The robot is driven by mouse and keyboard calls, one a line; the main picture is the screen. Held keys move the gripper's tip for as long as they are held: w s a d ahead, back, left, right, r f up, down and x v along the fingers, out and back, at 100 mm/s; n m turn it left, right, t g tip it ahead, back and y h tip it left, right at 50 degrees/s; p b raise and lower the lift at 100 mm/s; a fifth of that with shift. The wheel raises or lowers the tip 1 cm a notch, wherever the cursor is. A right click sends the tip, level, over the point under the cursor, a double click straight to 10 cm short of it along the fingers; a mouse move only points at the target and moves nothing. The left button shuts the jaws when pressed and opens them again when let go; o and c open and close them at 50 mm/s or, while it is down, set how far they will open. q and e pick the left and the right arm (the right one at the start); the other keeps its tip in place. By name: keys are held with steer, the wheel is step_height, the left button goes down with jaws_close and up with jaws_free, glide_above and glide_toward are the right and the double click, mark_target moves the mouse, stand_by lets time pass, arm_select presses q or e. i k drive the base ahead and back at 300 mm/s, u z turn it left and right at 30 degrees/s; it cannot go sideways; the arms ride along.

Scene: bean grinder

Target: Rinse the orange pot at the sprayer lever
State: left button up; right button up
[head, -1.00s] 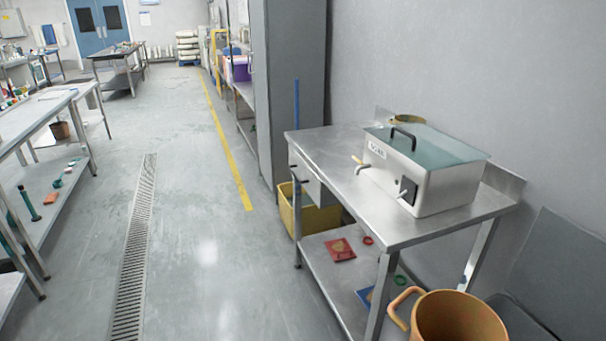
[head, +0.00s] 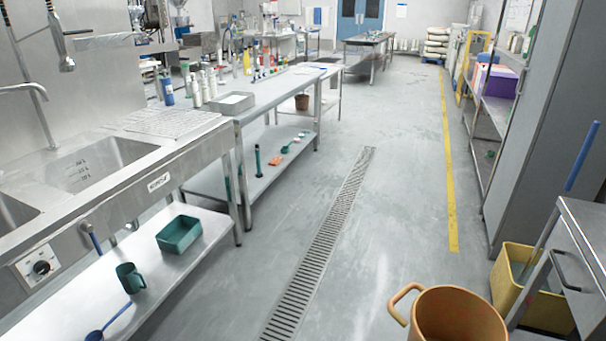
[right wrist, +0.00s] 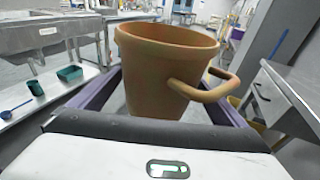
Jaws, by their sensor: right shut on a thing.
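The orange pot (head: 455,318) is upright at the bottom right of the head view, with its handle to the left. In the right wrist view the orange pot (right wrist: 160,75) stands between the purple fingers of my right gripper (right wrist: 166,82), which is shut on it. The hand sprayer (head: 66,58) hangs at the upper left of the head view, above the steel sink (head: 85,165); its lever is too small to tell apart. The pot is far from the sprayer, across the floor. My left gripper is not in view.
A shelf under the sink holds a teal tub (head: 180,235) and a green mug (head: 129,278). A steel table (head: 268,92) with bottles stands beyond the sink. The floor by the drain grate (head: 322,250) is clear. A yellow bin (head: 520,290) stands at the right.

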mark_target(78, 32)
steer(key=u, duration=0.9)
steer(key=i, duration=2.1)
steer(key=u, duration=0.9)
steer(key=k, duration=0.55)
steer(key=u, duration=1.05)
steer(key=i, duration=0.6)
steer(key=z, duration=0.2)
